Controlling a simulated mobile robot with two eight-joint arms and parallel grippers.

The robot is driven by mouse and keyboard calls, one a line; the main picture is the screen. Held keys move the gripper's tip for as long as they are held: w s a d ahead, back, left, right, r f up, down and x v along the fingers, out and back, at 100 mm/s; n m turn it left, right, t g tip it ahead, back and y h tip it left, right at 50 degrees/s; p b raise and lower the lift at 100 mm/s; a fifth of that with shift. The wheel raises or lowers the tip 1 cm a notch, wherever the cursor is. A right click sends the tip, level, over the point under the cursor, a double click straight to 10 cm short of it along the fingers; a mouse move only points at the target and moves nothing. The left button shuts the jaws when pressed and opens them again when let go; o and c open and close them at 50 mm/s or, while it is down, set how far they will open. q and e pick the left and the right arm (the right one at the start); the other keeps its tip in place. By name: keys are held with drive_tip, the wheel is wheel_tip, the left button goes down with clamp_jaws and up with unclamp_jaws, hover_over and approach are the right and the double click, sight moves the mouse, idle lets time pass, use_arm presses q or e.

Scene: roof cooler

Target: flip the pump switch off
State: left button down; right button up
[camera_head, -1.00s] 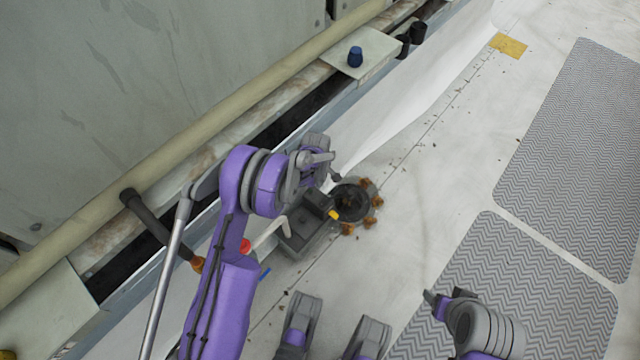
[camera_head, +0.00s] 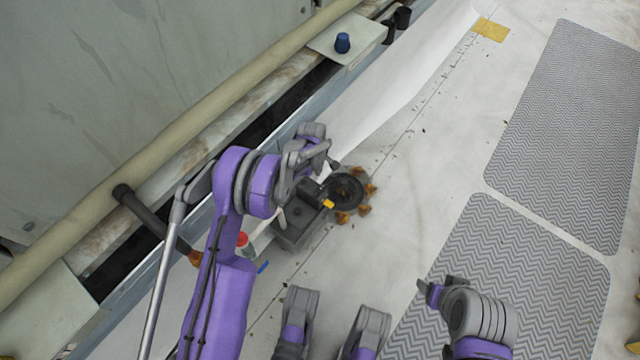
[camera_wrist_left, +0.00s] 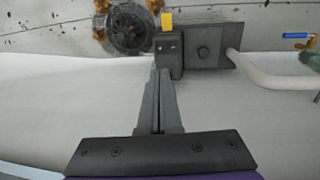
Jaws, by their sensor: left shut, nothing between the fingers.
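The pump (camera_head: 293,226) is a dark grey block on the white roof. It also shows in the wrist view (camera_wrist_left: 209,48). A small dark box (camera_head: 312,191) sits at its drain-side end, with a yellow tab (camera_head: 328,204) that looks like the switch. The tab sticks out from the box's far side in the wrist view (camera_wrist_left: 167,22); its on or off position cannot be told. My left gripper (camera_head: 333,163) is shut and empty. In the wrist view its fingertips (camera_wrist_left: 160,75) overlap the box's near left edge; contact cannot be told.
A round dark drain (camera_head: 346,191) with brown leaves lies beside the pump. A pale hose (camera_wrist_left: 275,80) and a blue-handled valve (camera_wrist_left: 299,36) are at its other end. A beige pipe (camera_head: 160,155) runs along the wall. Grey mats (camera_head: 500,270) lie at right.

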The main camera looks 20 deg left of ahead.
sight(322, 189)
use_arm(q)
drive_tip(key=f+b, duration=0.1)
drive_tip(key=f, duration=0.3)
drive_tip(key=w+f+b, duration=0.1)
drive_tip(key=f, duration=0.4)
drive_tip(key=f+b, duration=0.2)
drive_tip(key=f, duration=0.2)
drive_tip(key=shift+w+d+f, duration=0.25)
drive_tip(key=shift+f, duration=0.15)
use_arm(e)
drive_tip(key=x, duration=0.3)
drive_tip(key=shift+s+f, duration=0.3)
